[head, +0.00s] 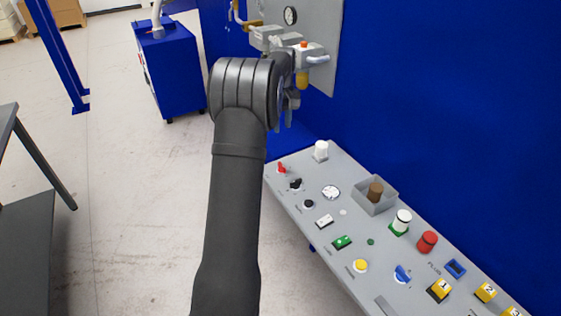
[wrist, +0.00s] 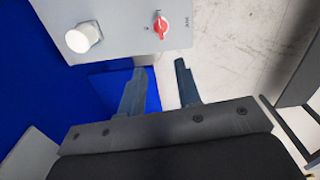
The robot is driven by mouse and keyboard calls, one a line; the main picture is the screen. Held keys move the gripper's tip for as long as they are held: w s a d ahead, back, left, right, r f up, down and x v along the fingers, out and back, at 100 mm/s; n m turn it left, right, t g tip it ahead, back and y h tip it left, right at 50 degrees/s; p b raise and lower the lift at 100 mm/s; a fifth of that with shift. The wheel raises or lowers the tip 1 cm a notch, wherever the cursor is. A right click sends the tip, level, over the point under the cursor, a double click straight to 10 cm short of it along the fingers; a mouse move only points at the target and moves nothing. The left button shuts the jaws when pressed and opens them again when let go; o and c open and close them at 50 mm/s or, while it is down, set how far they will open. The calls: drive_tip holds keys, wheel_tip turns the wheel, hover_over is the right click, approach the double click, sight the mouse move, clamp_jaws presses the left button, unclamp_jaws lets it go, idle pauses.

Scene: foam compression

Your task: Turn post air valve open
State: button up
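An air unit (head: 285,42) with grey blocks, an orange-red button and a yellow lower part is mounted on a grey wall plate. A pipe with a brass-coloured fitting (head: 252,24) joins it at the left. No readable label shows which part is the post air valve. A red rotary knob (head: 281,168) sits at the console's far left corner; it also shows in the wrist view (wrist: 160,26). My gripper (wrist: 160,66) is open and empty, its two fingers apart below the console edge in the wrist view. In the head view my wrist mostly hides it, overlapping the air unit's lower part.
The grey sloped console (head: 315,190) carries several buttons and knobs, with a white cylinder (head: 321,150) at its far corner. A blue wall (head: 440,100) rises behind it. A blue cabinet (head: 172,70) stands back left. A dark table (head: 25,220) is at left; open floor lies between.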

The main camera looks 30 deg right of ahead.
sight(282, 164)
wheel_tip(282, 164, down, 17)
drive_tip(key=shift+f, duration=0.1)
idle(0.4)
